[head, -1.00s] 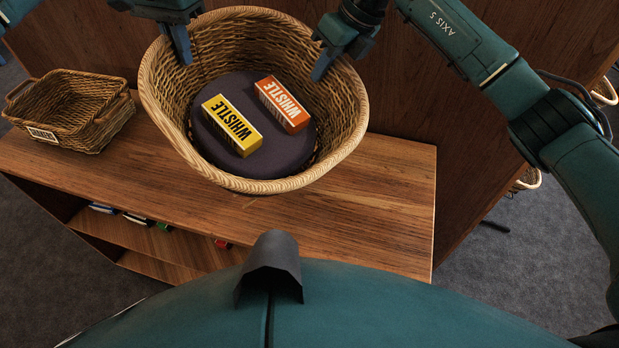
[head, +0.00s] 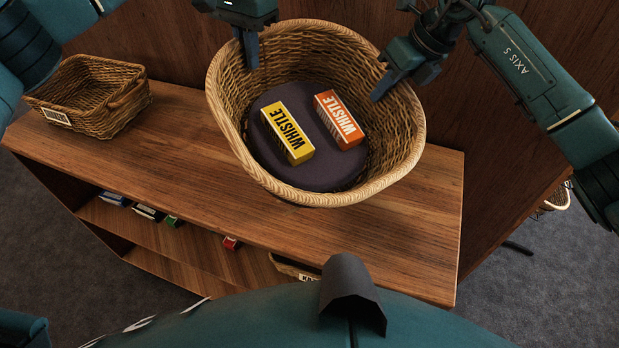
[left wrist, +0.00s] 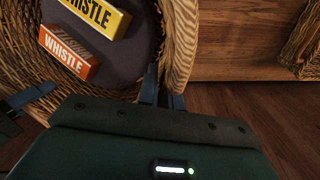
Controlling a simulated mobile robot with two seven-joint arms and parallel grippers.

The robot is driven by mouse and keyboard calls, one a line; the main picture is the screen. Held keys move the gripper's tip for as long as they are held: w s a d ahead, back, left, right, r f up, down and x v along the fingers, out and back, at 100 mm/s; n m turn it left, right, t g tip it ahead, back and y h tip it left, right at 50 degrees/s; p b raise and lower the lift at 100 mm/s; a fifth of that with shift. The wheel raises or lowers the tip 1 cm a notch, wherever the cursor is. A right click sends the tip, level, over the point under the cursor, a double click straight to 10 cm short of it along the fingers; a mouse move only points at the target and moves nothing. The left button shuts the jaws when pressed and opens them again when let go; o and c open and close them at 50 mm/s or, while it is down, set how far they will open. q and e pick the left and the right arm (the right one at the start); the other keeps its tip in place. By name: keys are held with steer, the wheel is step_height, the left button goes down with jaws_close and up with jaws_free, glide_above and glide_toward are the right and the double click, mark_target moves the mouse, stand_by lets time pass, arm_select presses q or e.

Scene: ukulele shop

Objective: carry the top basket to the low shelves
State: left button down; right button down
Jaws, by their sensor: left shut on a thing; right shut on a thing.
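The large round wicker basket (head: 395,165) is in the upper middle of the head view, over the wooden shelf unit's top. On its dark round bottom lie a yellow WHISTLE box (head: 287,135) and an orange WHISTLE box (head: 340,120). My left gripper (head: 250,48) is shut on the basket's rim at its upper left. My right gripper (head: 391,82) is shut on the rim at its upper right. In the left wrist view the basket's rim (left wrist: 184,45) runs between my left gripper's fingers (left wrist: 163,90). Whether the basket touches the top is hard to tell.
A smaller rectangular basket (head: 75,95) with a label stands at the left on the wooden top (head: 150,150). Lower shelves (head: 190,240) below hold several small items and a labelled basket (head: 291,267). Grey carpet (head: 530,290) is open at the right.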

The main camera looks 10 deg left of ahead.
mark_target(252, 75)
arm_select(q)
steer(key=shift+d+f, duration=0.15)
steer(key=shift+f, duration=0.1)
arm_select(e)
steer(key=shift+a, duration=0.25)
